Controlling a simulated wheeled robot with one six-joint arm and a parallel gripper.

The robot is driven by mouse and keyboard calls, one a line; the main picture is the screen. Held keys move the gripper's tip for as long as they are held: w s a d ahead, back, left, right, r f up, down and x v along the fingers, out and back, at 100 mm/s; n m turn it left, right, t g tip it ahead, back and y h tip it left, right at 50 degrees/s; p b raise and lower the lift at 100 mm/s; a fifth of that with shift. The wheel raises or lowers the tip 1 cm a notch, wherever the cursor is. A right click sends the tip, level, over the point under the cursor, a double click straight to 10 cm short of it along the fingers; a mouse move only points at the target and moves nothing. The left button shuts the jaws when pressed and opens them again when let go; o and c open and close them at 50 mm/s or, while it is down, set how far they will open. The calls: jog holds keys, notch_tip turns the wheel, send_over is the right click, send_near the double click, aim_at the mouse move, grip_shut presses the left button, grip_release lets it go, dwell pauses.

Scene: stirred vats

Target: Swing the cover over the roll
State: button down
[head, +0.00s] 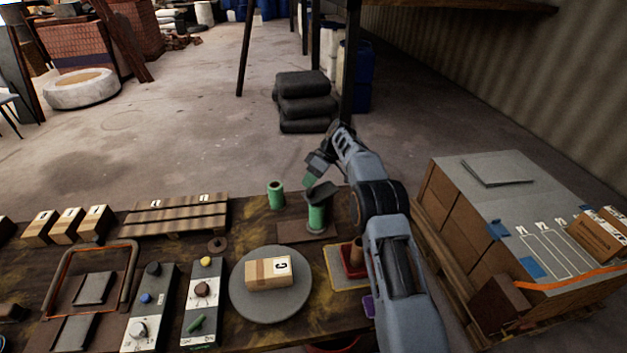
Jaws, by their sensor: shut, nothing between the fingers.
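A green roll (316,218) stands upright on a dark square base (297,232) towards the back right of the bench. A dark cover (321,192) sits at the top of this roll, apparently tilted; how far it covers the roll's top is hard to tell. A second green roll (275,196), open at the top, stands to the left on the bench.
A round grey plate (240,303) carries a carton (268,271). Control boxes (203,300), a wooden pallet (176,217) and small cartons (67,225) fill the bench's left. A red holder (353,262) stands near my arm. Stacked boxes (470,210) stand at right.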

jog(key=shift+s, duration=0.35)
dwell(0.5)
jog(key=p+v, duration=1.2)
jog(key=v, duration=0.1)
jog(key=shift+d+r, duration=0.25)
jog(key=shift+r, duration=0.05)
